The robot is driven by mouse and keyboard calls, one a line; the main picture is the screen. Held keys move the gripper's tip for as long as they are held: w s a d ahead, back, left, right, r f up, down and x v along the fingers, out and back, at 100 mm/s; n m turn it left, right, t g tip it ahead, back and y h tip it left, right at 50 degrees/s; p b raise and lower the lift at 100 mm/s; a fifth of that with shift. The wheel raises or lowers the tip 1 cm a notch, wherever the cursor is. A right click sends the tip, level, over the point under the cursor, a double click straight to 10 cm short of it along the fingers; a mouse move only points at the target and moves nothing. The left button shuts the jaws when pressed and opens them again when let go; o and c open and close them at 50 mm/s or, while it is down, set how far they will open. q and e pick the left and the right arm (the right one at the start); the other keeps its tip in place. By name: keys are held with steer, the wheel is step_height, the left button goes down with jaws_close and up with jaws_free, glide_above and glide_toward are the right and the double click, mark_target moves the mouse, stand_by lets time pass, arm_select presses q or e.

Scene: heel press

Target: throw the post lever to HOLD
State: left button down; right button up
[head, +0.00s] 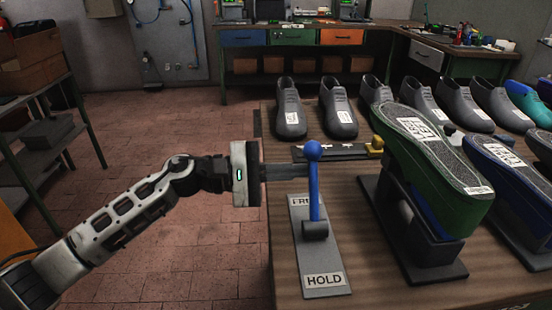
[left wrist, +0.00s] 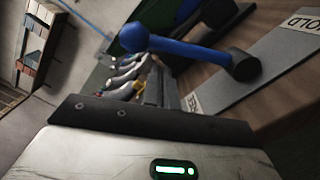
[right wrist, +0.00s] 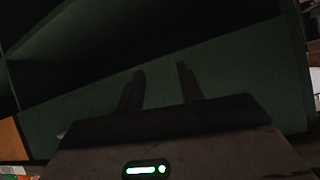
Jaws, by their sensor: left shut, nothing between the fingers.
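The post lever is a blue rod with a ball knob (head: 313,151) on a dark pivot (head: 315,230), mounted on a grey plate (head: 326,262). HOLD is printed at the plate's near end and FREE, partly covered, at its far end. The lever stands up from the pivot, its knob toward the FREE side; it also shows in the left wrist view (left wrist: 190,50). My left gripper (head: 298,172) is shut and empty, its tips just left of the rod below the knob; I cannot tell whether they touch. My right gripper (right wrist: 160,85) is open and empty, facing a dark green surface.
A green shoe sole-up (head: 440,165) sits on a dark stand (head: 420,265) right of the lever. A dark bar with a yellow piece (head: 376,145) lies behind the lever. Several grey shoes (head: 290,110) line the back of the wooden table. Open floor lies to the left.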

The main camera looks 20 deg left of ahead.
arm_select(q)
steer(key=shift+s+d+r, duration=0.25)
steer(key=shift+s+d, duration=0.05)
steer(key=shift+s, duration=0.1)
arm_select(e)
steer(key=shift+s+d+f, duration=0.1)
steer(key=shift+s+f, duration=0.05)
steer(key=shift+f, duration=0.15)
